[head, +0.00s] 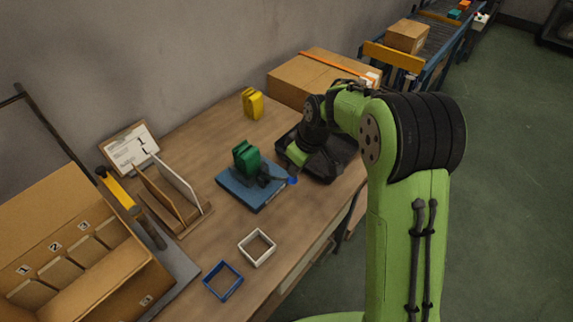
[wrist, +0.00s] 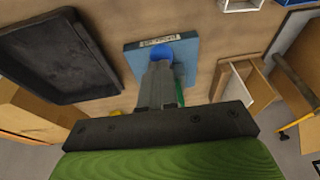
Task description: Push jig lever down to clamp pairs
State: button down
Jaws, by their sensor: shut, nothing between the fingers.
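The jig has a blue base plate (head: 250,195) on the table, with a dark mechanism on it and a lever ending in a blue knob (head: 292,181). A green folded piece (head: 246,158), probably a sock pair, stands upright on the jig. In the wrist view, the blue plate (wrist: 133,62) with its label and the blue knob (wrist: 163,50) show just beyond the fingertips. My gripper (wrist: 158,70) is shut and empty, with its tips at or close to the knob. Contact cannot be told. The fingers hide most of the lever and the green piece.
A black tray (head: 340,172) lies under and beside my wrist. A yellow piece (head: 253,103) stands at the back. White (head: 257,247) and blue (head: 223,281) square frames lie in front. A wooden rack (head: 178,205) and a compartment box (head: 75,245) stand left. A carton (head: 315,78) stands behind.

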jog(key=shift+s+d+f+t+y+b, duration=0.55)
jog(key=shift+f+b, duration=0.95)
jog(key=shift+b, duration=0.7)
jog(key=shift+s+d+f+t+y+b, duration=0.55)
jog(key=shift+f+b, duration=0.9)
jog(key=shift+b, duration=0.7)
jog(key=shift+s+d+f+t+y+b, duration=0.35)
jog(key=shift+s+d+f+b, duration=0.3)
jog(key=shift+f+b, duration=1.2)
jog(key=shift+r+b, duration=0.35)
jog(key=shift+b, duration=0.05)
